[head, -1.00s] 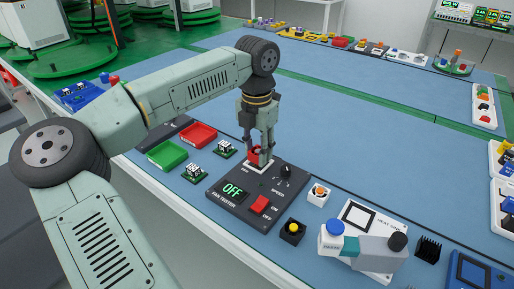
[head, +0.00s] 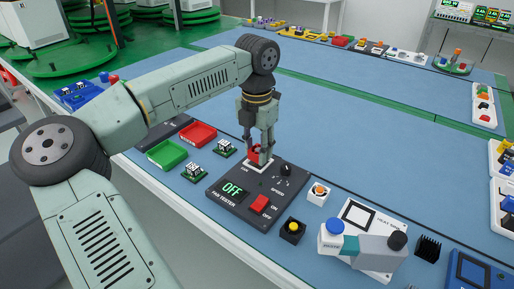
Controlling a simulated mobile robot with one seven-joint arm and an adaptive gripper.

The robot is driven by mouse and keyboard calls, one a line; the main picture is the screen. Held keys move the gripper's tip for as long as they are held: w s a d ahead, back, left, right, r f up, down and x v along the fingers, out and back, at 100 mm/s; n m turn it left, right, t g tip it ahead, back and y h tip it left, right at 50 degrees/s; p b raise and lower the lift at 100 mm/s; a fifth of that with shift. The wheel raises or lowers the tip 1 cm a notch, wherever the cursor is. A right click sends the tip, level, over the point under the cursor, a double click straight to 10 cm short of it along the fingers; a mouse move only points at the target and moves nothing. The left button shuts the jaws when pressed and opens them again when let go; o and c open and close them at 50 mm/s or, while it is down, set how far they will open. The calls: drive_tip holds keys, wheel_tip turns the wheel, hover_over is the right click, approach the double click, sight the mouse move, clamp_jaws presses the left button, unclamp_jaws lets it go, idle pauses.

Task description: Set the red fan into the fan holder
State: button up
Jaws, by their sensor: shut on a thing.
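The red fan (head: 254,153) is between the fingers of my gripper (head: 258,155), which is shut on it. It is low over the white-edged fan holder (head: 261,167) at the back of the dark fan tester (head: 240,205). The fingers hide much of the fan and part of the holder, so I cannot tell whether the fan is seated.
A green tray (head: 167,154), a red tray (head: 197,133) and small green boards (head: 224,148) lie left of the tester. A yellow button box (head: 292,230), an orange-topped white box (head: 319,192) and a heat sink station (head: 365,240) stand right.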

drive_tip(key=shift+f+b, duration=0.55)
drive_tip(key=shift+f, duration=0.25)
drive_tip(key=o, duration=1.3)
drive_tip(key=shift+c, duration=0.2)
drive_tip(key=shift+r, duration=0.1)
wheel_tip(320, 180, up, 12)
